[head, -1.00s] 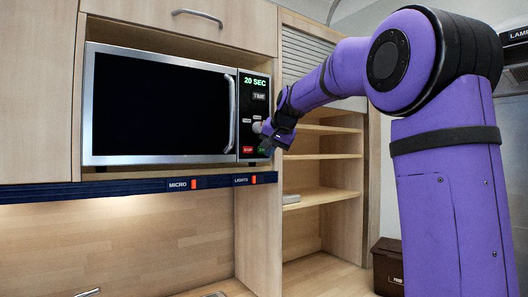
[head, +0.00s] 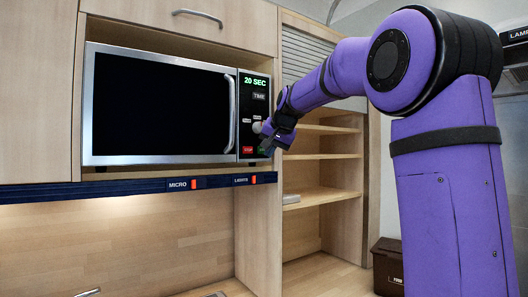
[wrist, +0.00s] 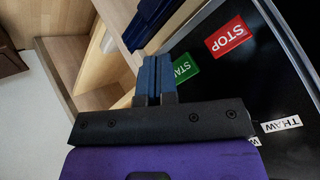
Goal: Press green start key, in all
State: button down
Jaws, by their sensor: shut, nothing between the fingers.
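The microwave (head: 160,108) sits in the cupboard niche with its door shut, and its display reads 20 SEC. The green start key (wrist: 185,68) is on the black panel (wrist: 278,75) in the wrist view, partly hidden behind my fingers. It also shows in the head view (head: 263,150) as a small green patch beside my gripper. The red stop key (wrist: 229,36) is next to it. My gripper (wrist: 157,62) is shut and empty, its fingertips close to the green key's edge. I cannot tell whether they touch it.
A dark blue rail (head: 110,190) with MICRO and LIGHTS switches runs just below the microwave. Open shelves (head: 320,170) stand to the right, and a dark brown box (head: 388,266) is at the lower right.

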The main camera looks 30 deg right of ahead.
jog(key=shift+w, duration=0.45)
jog(key=shift+w, duration=0.25)
dwell(0.6)
jog(key=shift+w+a+r, duration=0.15)
jog(key=shift+w+r, duration=0.05)
jog(key=shift+r, duration=0.05)
dwell(1.0)
